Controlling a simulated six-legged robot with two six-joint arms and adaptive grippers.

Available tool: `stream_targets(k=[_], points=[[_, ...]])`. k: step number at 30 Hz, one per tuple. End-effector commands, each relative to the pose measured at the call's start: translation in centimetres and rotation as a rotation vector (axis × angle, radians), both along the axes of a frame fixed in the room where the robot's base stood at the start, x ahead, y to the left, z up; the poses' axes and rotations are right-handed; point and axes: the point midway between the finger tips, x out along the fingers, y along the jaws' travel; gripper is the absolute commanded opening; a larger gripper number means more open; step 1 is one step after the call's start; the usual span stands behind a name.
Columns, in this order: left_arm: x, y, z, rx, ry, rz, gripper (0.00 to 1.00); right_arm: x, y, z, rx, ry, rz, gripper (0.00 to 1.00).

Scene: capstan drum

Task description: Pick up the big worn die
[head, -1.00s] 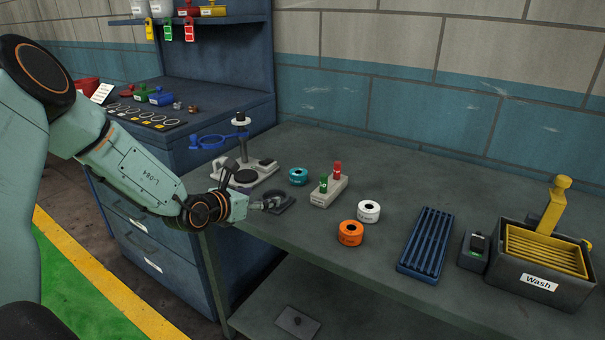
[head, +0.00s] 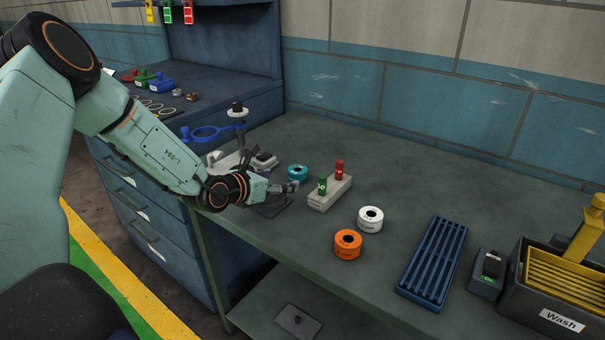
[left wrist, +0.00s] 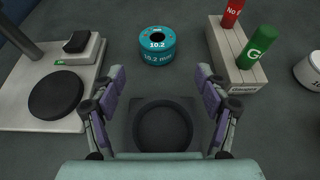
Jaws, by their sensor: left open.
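Three ring-shaped dies lie on the grey bench: a teal one (head: 298,173), a white one (head: 370,219) and an orange one (head: 348,243). The other labels are unreadable, so which die is the big worn one is unclear. My left gripper (head: 291,187) is open and empty just in front of the teal die. In the left wrist view its fingers (left wrist: 161,78) stand apart, with the teal die beyond their tips. My right gripper is not in view.
A dark round dish on a square base (left wrist: 163,128) lies below my fingers. A pale stand (left wrist: 30,110) is left; a gauge block (head: 330,196) with green and red pins is right. A blue slatted rack (head: 433,262) and "Wash" bin (head: 555,318) stand farther right.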

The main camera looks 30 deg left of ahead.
Motion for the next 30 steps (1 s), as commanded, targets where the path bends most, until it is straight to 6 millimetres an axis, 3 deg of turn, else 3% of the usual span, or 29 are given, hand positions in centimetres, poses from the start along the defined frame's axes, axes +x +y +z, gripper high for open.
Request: stream_targets(k=[11,21,30], points=[[2.3,-0.1,-1.2,0.002,0.0,-0.001,0.74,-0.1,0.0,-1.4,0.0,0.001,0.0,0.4],[6.5,-0.3,-2.5,0.003,0.001,-0.001,0.74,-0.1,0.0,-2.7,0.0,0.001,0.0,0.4],[7.2,-0.4,-2.5,-0.001,0.0,0.0,0.74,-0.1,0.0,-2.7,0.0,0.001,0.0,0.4]])
